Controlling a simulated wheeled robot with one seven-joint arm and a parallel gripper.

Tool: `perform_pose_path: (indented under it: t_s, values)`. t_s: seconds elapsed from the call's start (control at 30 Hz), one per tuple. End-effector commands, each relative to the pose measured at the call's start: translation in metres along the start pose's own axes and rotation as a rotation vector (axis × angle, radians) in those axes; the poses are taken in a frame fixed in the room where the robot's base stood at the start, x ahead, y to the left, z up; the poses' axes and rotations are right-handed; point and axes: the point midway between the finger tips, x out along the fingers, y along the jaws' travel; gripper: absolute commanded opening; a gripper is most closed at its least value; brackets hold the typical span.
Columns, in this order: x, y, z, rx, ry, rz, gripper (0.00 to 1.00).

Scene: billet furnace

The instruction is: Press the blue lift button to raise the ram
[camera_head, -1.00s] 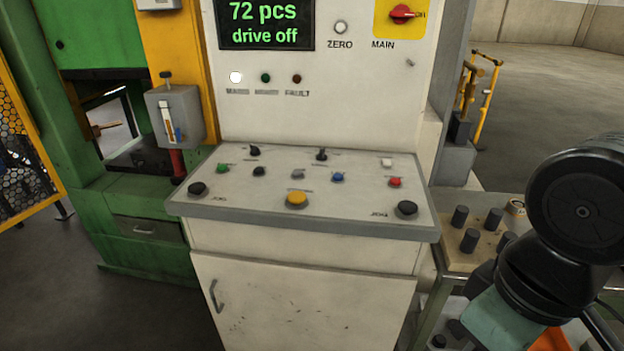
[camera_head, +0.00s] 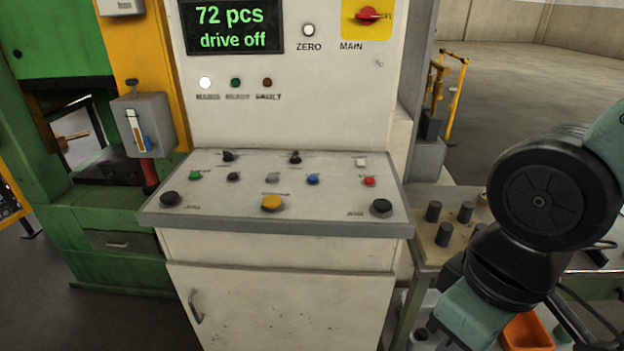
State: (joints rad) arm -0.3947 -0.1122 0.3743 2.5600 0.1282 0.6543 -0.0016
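The blue button (camera_head: 313,180) sits in the middle row of the sloped grey control panel (camera_head: 225,216). A grey button (camera_head: 272,178) is to its left and a red button (camera_head: 369,181) to its right. A yellow button (camera_head: 272,203) is in front, nearer the panel's edge. My arm shows at the right, away from the panel. My gripper is out of view. The ram itself cannot be clearly made out in the green press (camera_head: 60,180) at the left.
The display reads "72 pcs, drive off" (camera_head: 232,26). A red main switch (camera_head: 367,15) is at upper right. A side table (camera_head: 428,262) with dark cylinders stands right of the cabinet, beside my arm. An orange bin (camera_head: 527,332) is lower right. Space above the panel is clear.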

Motion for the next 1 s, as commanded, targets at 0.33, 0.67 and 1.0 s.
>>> perform_pose_path:
  t_s: [0.33, 0.67, 1.0]
  values:
    - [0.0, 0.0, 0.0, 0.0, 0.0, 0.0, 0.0]
    - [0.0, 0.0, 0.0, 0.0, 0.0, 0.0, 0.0]
    - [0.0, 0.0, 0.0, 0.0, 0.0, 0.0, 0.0]
